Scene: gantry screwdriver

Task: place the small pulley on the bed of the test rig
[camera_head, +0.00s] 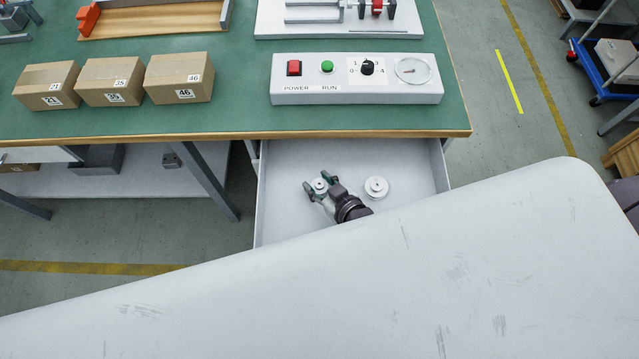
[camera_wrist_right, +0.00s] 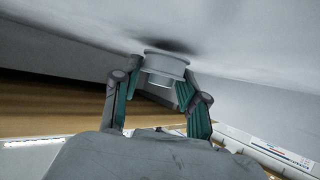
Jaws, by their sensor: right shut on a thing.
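My right gripper (camera_head: 319,181) reaches into the open grey drawer (camera_head: 410,160) under the bench. It is shut on the small pulley (camera_head: 320,185), a pale grey stepped disc between its green-padded fingers. The right wrist view shows the pulley (camera_wrist_right: 163,70) between the fingertips, close to a pale surface; I cannot tell if they touch. A larger pale pulley (camera_head: 376,187) lies in the drawer to the right of the gripper, apart from it. The test rig (camera_head: 335,30), a white base with grey rails and red and black parts, stands on the bench, cut off at the top edge.
A control panel (camera_head: 357,97) with red and green buttons, a knob and a gauge stands between drawer and rig. Several cardboard boxes (camera_head: 110,85) line the bench's left part. A wooden tray (camera_head: 150,20) lies behind them. A large pale surface fills the foreground.

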